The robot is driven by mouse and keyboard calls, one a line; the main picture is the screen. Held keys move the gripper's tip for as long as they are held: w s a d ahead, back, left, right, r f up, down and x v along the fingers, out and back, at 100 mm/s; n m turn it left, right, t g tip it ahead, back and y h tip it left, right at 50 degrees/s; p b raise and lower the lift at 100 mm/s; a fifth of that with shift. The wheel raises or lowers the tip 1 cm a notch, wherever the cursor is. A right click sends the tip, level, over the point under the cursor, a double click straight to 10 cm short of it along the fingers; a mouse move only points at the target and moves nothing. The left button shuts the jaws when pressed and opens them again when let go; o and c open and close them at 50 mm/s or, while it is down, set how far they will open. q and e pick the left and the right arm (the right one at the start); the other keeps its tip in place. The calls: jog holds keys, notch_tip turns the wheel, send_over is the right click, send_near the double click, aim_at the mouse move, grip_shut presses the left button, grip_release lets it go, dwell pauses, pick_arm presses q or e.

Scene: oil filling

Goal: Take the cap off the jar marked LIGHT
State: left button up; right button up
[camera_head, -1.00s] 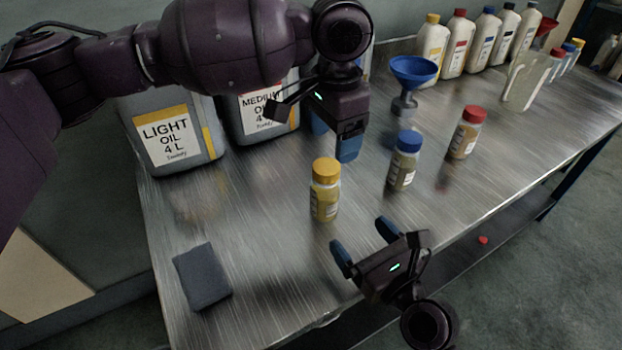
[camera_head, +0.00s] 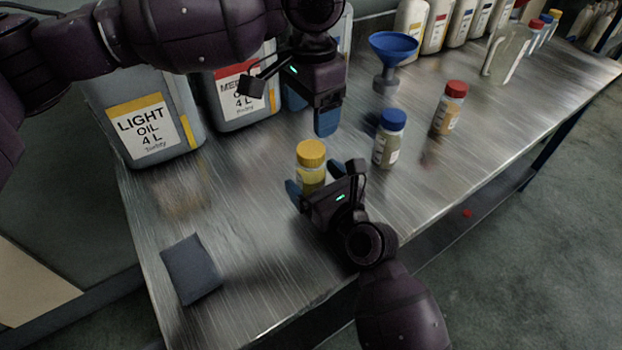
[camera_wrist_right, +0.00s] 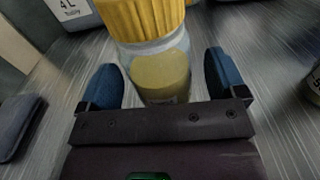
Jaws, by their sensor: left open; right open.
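A small clear jar (camera_head: 311,179) with a yellow cap (camera_head: 311,153) stands upright on the metal table, in front of the large oil containers. I cannot read its label. In the right wrist view the jar (camera_wrist_right: 160,78) stands between the two blue fingers, with its ribbed yellow cap (camera_wrist_right: 140,18) above finger level. My right gripper (camera_head: 314,188) is open around the jar's body, with gaps visible at its sides. My left gripper (camera_head: 312,115) is open above and behind the jar, apart from the cap, with one finger partly hidden.
A blue-capped jar (camera_head: 389,145) and a red-capped jar (camera_head: 449,108) stand to the right. A blue funnel (camera_head: 391,48) is behind them. A LIGHT OIL container (camera_head: 145,125) stands at the back left. A dark pad (camera_head: 192,268) lies at the front left.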

jog(key=shift+w+a, duration=0.35)
jog(key=shift+w, duration=0.2)
jog(key=shift+c, duration=0.2)
